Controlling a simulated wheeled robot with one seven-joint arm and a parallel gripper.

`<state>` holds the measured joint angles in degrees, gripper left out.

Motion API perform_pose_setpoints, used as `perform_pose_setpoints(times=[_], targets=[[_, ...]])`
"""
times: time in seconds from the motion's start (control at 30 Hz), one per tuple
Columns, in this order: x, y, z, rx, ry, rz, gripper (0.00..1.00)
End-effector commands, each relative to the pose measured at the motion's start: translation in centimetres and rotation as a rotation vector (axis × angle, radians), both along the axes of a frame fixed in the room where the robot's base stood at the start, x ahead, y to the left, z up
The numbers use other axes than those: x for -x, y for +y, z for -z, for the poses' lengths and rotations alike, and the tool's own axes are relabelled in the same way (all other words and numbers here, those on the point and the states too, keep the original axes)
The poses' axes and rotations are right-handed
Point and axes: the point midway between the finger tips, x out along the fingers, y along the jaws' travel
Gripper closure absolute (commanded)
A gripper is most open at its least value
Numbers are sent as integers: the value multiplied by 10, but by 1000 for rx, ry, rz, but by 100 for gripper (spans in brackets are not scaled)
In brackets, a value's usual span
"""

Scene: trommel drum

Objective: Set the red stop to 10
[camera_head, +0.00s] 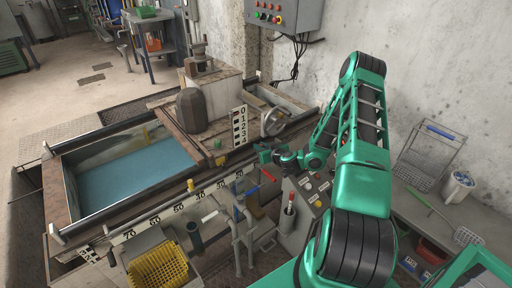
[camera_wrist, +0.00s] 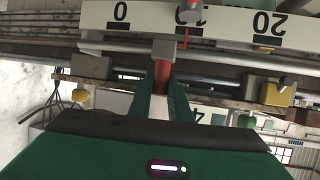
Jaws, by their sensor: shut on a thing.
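In the wrist view a white scale (camera_wrist: 225,25) runs across the top, marked 0, 10 and 20. The red stop (camera_wrist: 162,72) sits below it between the fingers, with a grey block (camera_wrist: 164,50) at its upper end. This block lies between 0 and 10. My gripper (camera_wrist: 163,88) is shut on the red stop. A grey fitting (camera_wrist: 188,12) partly covers the 10, with a thin red piece (camera_wrist: 200,39) below it. In the head view my gripper (camera_head: 264,154) is at the right end of the tank's front rail; it hides the stop there.
A blue-filled tank (camera_head: 135,175) lies left of the arm. Pipes and levers (camera_head: 245,215) stand in front of the rail, beside a yellow basket (camera_head: 158,266). A control panel (camera_head: 308,192) is close to the gripper's right. A yellow block (camera_wrist: 277,94) shows along the rail.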

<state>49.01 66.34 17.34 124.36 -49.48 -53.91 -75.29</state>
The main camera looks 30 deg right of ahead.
Motion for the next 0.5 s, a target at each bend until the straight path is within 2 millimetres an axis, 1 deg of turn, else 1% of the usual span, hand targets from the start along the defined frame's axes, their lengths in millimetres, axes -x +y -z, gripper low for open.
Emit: perform_pose_setpoints(times=[0.27, 0.3, 0.37, 0.5], targets=[[-1, 1, -1, -1, -3, -2, 100], [-1, 1, -1, -1, -3, -2, 78], [-1, 1, -1, 0, -3, -1, 64], [0, 0, -1, 0, -2, 1, 64]])
